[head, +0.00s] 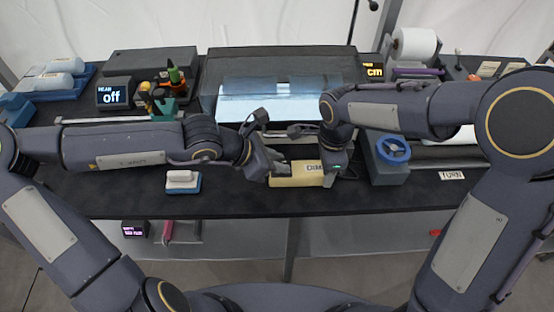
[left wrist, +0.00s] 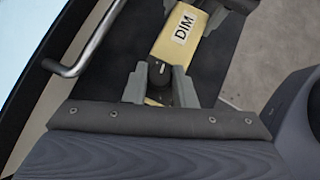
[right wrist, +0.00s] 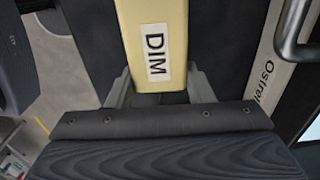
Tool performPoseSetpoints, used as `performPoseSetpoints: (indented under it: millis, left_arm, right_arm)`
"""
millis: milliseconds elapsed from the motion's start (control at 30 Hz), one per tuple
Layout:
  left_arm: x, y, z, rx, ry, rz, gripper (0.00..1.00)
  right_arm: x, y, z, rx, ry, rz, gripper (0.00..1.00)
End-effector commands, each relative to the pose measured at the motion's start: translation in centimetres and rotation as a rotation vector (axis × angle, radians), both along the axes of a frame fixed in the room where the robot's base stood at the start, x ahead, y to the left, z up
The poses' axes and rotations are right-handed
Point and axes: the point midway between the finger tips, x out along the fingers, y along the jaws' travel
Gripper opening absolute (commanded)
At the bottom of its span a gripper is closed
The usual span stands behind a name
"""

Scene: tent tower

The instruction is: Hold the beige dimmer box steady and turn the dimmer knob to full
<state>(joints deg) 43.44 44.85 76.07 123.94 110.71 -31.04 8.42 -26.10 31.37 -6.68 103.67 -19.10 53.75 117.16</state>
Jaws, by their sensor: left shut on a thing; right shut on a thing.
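The beige dimmer box (head: 296,182) lies near the front of the dark table, its DIM label at its right end. In the left wrist view, the box (left wrist: 160,47) has a dark knob (left wrist: 158,76) with a white mark at its near end. My left gripper (left wrist: 160,87) is shut on the knob, one finger on each side. In the right wrist view, my right gripper (right wrist: 157,90) is shut across the box (right wrist: 152,12) beside the label. In the head view the knob is hidden by my left gripper (head: 270,172).
A small display reading "off" (head: 115,96) stands at the left. A white-topped blue block (head: 183,182) lies left of the box. A blue wheel on a grey block (head: 393,150) stands to the right. A metal handle bar (left wrist: 93,38) runs close behind the box.

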Motion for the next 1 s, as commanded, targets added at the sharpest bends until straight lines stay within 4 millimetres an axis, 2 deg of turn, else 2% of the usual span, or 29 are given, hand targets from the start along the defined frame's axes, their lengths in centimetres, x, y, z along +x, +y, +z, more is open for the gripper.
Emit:
performPoseSetpoints:
  millis: [167,600,967,1000]
  left_arm:
    - [0.20,0.04,-0.01,0.000,0.002,-0.037,0.01]
    - [0.52,0.12,-0.03,0.000,0.003,-0.387,0.01]
    - [0.48,0.17,-0.05,0.002,0.000,-0.418,0.01]
    - [0.48,0.17,-0.05,0.002,0.000,-0.418,0.26]
  right_arm:
    - [-0.03,-0.02,-0.01,-0.001,0.001,0.001,0.21]
    - [-0.05,-0.02,0.00,-0.001,0.002,0.002,0.21]
    - [-0.06,-0.04,-0.01,-0.001,0.002,0.002,0.21]
    - [-0.06,-0.04,-0.02,-0.001,0.002,0.001,0.21]
